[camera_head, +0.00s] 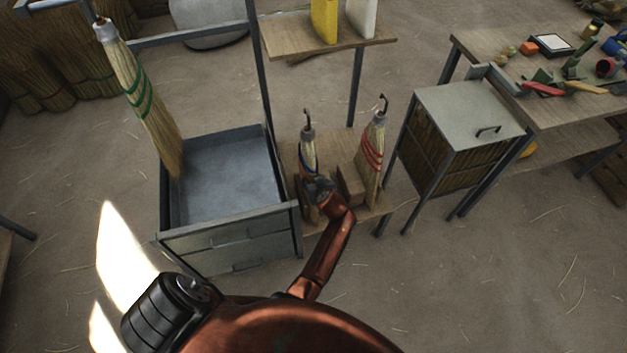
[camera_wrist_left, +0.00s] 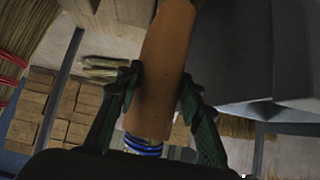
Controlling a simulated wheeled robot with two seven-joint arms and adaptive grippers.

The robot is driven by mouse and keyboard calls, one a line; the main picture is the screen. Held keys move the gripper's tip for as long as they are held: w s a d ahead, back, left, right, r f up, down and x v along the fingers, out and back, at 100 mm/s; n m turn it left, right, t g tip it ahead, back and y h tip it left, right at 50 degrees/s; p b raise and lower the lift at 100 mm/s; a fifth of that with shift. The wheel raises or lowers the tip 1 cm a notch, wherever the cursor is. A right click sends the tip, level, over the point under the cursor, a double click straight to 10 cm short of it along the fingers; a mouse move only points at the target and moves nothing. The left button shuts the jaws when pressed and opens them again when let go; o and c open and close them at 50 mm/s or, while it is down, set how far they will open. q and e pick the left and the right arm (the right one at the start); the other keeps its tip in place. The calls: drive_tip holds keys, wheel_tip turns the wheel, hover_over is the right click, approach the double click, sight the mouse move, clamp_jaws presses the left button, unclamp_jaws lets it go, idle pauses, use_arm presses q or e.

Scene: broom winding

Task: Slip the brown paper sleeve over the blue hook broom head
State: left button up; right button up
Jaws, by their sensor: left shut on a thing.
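The blue hook broom head (camera_head: 308,156) stands upright on a low wooden shelf, with its dark hook up and blue bands near its top. My left gripper (camera_head: 318,189) is at its lower part. In the left wrist view my left gripper (camera_wrist_left: 160,88) is shut on the brown paper sleeve (camera_wrist_left: 163,75), one finger on each side. The blue bands (camera_wrist_left: 143,146) show just past one end of the sleeve, in line with it. The sleeve appears to be around the bristles, though its far end is out of view. My right gripper is not in view.
A red-banded broom head (camera_head: 371,155) stands close on the right, with a wooden block (camera_head: 350,184) between. A grey metal bin (camera_head: 228,238) holding a green-banded broom (camera_head: 140,95) is on the left. A lidded cabinet (camera_head: 468,112) and a cluttered workbench (camera_head: 575,115) stand to the right.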

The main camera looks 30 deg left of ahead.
sight(313, 160)
use_arm(q)
drive_tip(key=shift+d+f+b, duration=0.3)
drive_tip(key=shift+f+b, duration=0.1)
drive_tip(key=shift+f, duration=0.35)
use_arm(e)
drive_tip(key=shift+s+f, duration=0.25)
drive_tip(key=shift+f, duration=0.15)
use_arm(q)
drive_tip(key=o, duration=1)
wheel_tip(313, 160, up, 14)
drive_tip(key=p, duration=1)
drive_tip(key=shift+r, duration=0.1)
wheel_tip(313, 160, up, 16)
drive_tip(key=p, duration=1.1)
drive_tip(key=shift+a, duration=0.15)
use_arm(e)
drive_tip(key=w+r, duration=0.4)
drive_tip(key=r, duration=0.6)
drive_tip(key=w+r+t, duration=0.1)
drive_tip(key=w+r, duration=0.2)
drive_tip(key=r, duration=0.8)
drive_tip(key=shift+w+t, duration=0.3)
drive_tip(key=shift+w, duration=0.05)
